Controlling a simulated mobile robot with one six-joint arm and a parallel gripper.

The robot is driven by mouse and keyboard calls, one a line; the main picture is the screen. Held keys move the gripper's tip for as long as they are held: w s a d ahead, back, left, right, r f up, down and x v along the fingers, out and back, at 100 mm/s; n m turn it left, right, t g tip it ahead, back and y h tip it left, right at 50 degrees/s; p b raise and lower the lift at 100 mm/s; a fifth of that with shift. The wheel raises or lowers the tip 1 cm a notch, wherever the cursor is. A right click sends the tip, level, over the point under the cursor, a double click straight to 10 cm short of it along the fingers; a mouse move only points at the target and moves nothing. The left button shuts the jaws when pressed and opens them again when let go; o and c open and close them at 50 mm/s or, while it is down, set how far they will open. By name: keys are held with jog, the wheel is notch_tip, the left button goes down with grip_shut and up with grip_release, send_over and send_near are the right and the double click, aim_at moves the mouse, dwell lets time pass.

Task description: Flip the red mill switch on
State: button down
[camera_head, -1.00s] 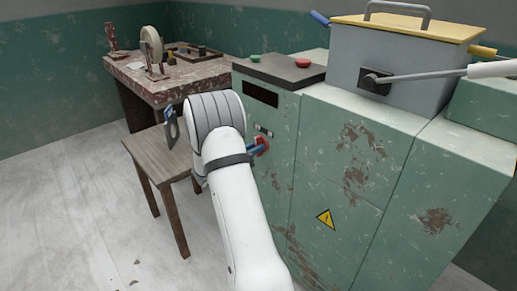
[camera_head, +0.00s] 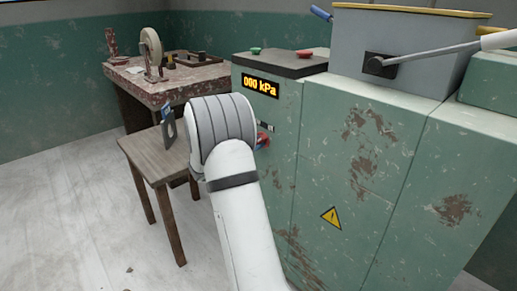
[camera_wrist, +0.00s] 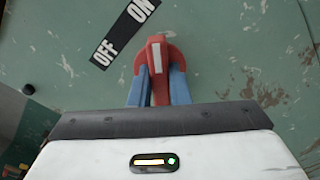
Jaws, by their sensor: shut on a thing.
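The red mill switch (camera_wrist: 157,60) has a white line on its knob and sits on the green machine panel. An OFF/ON label (camera_wrist: 123,30) lies beside it, tilted in the wrist view. The white line points up in that view, toward the ON end. My gripper (camera_wrist: 156,88) is shut on the knob, one blue finger on each side. In the head view only a little of the red switch (camera_head: 262,140) shows, as my arm hides most of the gripper. The machine's display (camera_head: 260,85) is lit and reads 000 kPa.
The green machine cabinet (camera_head: 345,180) stands at the right, with a lever (camera_head: 425,52) above. A wooden stool (camera_head: 150,160) stands close to the left of my arm. A worn red table (camera_head: 165,82) stands behind it. The floor at the left is clear.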

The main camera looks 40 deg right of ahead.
jog(key=shift+w+a+m+b, duration=0.1)
jog(key=shift+a+m+b, duration=0.05)
jog(key=shift+m+b, duration=0.2)
dwell(0.3)
jog(key=c, duration=1.4)
grip_release()
jog(key=shift+o, duration=0.2)
jog(key=a+p, duration=0.2)
jog(key=a, duration=0.5)
jog(key=shift+s+a+p, duration=0.3)
jog(key=shift+s+a, duration=0.05)
